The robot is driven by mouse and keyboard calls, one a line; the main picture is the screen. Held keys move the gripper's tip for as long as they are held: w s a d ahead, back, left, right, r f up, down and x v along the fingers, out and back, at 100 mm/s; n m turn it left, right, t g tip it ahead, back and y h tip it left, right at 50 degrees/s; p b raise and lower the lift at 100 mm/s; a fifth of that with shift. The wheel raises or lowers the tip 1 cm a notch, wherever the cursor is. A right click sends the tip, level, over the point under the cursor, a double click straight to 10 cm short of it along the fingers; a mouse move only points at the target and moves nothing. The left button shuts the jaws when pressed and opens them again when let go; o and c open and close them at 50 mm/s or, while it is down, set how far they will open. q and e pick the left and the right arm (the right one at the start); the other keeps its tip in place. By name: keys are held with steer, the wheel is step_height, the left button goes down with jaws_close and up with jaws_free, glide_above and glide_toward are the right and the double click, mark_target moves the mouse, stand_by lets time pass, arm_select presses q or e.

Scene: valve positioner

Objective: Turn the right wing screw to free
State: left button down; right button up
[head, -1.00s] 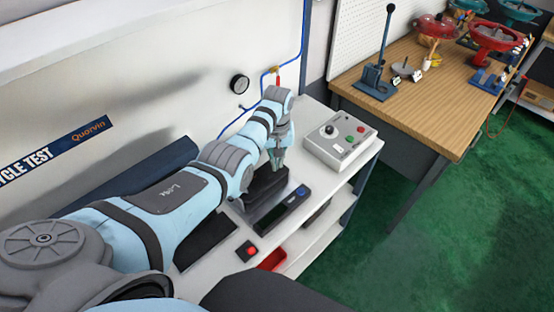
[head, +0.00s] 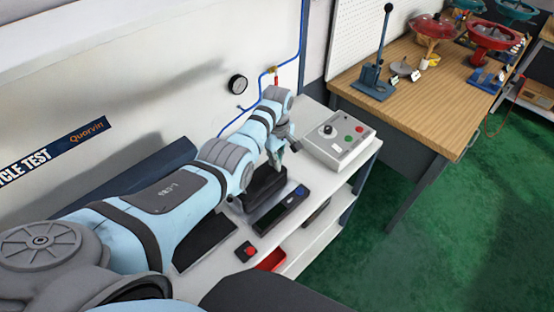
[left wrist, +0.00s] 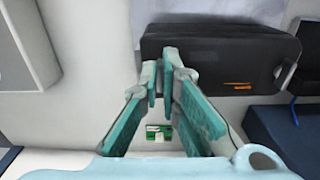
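A dark block-shaped unit (head: 266,186) stands on the white bench, partly hidden by my left arm. A black box with an orange label (left wrist: 185,40) fills the upper middle of the left wrist view. A small grey part shows at its right end; I cannot tell whether it is a wing screw. No wing screw can be made out clearly. My left gripper (head: 285,158) is above the right end of the dark unit. In the left wrist view its fingertips (left wrist: 161,78) have a narrow gap with nothing seen between them. My right gripper is not in view.
A grey control box (head: 340,148) stands right of the left gripper. A red button box (head: 246,251) and a dark panel with a blue knob (head: 283,210) lie in front. A gauge (head: 238,84) and blue tubing are on the wall behind. A wooden workbench stands at the right.

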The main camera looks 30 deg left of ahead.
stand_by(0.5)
arm_select(q)
steer(key=c, duration=1.8)
jaws_free()
step_height(320, 180, up, 12)
steer(key=shift+s, duration=0.1)
